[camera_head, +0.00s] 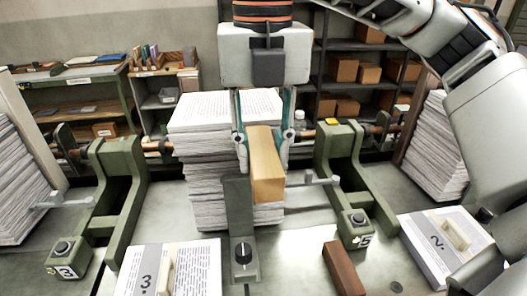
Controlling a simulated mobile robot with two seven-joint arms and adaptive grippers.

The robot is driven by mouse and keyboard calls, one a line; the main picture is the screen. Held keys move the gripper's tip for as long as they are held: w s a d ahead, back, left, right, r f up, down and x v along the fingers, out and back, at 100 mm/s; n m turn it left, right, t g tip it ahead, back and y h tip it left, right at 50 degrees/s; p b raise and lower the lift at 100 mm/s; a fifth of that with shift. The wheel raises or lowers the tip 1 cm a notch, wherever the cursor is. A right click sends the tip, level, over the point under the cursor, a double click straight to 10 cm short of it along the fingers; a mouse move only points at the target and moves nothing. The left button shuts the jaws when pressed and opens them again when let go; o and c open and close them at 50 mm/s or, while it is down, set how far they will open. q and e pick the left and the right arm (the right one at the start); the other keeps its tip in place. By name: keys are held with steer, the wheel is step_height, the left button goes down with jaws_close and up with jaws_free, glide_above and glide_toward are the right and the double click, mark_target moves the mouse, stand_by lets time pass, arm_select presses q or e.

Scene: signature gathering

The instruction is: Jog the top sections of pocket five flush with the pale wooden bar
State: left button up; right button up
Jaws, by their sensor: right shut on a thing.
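My right gripper (262,150) comes down from above and is shut on the pale wooden bar (267,178), one finger on each side. The bar hangs tilted in front of a tall stack of printed sections (195,165) between two green uprights. The top sections (205,109) stick out to the left over the lower ones and look uneven. Gripper and bar hide the stack's right part, so I cannot tell if the bar touches it. My left gripper is not in view.
Sheets marked 3 (198,268) and 2 (425,255) bear pale handles. A dark brown block (344,268) lies between. More stacks stand at left (18,190) and right (437,150).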

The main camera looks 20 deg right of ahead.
mark_target(260, 136)
steer(key=shift+w+d, duration=0.2)
steer(key=shift+w, duration=0.6)
steer(key=shift+w+d, duration=0.25)
steer(key=shift+w, duration=0.6)
steer(key=shift+s+a+r+b, duration=0.2)
steer(key=shift+s+r+b, duration=0.05)
steer(key=shift+s, duration=0.45)
steer(key=shift+s+a+r+b, duration=0.2)
steer(key=shift+s+a+b, duration=0.05)
steer(key=shift+s, duration=0.45)
steer(key=shift+s+a+r+b, duration=0.2)
steer(key=shift+s+r+b, duration=0.05)
steer(key=shift+s, duration=0.45)
steer(key=shift+s+a+r, duration=0.2)
steer(key=shift+s+r, duration=0.05)
steer(key=shift+s, duration=0.6)
